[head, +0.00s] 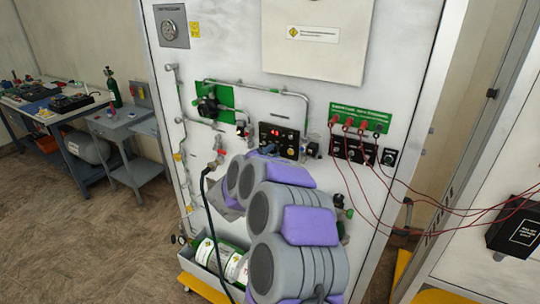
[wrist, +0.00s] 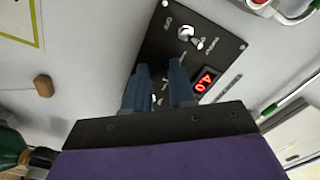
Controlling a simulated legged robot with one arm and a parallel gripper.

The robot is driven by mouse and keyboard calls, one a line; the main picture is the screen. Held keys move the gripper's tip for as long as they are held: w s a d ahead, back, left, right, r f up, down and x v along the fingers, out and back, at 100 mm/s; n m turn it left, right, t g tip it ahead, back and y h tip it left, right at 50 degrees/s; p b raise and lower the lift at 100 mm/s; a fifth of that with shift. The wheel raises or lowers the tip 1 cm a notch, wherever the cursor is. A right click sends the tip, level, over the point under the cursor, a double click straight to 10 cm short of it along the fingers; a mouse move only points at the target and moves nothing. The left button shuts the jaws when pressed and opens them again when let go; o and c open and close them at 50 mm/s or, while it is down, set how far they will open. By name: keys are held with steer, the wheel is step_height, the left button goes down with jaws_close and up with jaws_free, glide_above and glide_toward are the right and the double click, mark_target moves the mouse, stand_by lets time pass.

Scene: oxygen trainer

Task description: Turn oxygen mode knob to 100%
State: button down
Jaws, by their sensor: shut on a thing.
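A black control panel (wrist: 222,47) fills the upper middle of the wrist view.
The white board (head: 230,55) also carries pipes, a green plate (head: 360,117) with red connectors, and another black switch box (head: 353,149). Red cables run right to a black box (head: 517,227). A green and white cylinder (head: 212,255) lies in a tray below. Workbenches stand left.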

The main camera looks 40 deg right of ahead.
steer(key=c, duration=0.9)
jaws_free()
steer(key=shift+c, duration=0.2)
steer(key=p+v, duration=0.2)
steer(key=v, duration=1.5)
steer(key=shift+a, duration=0.2)
steer(key=shift+s+f, duration=0.1)
steer(key=shift+f, duration=0.05)
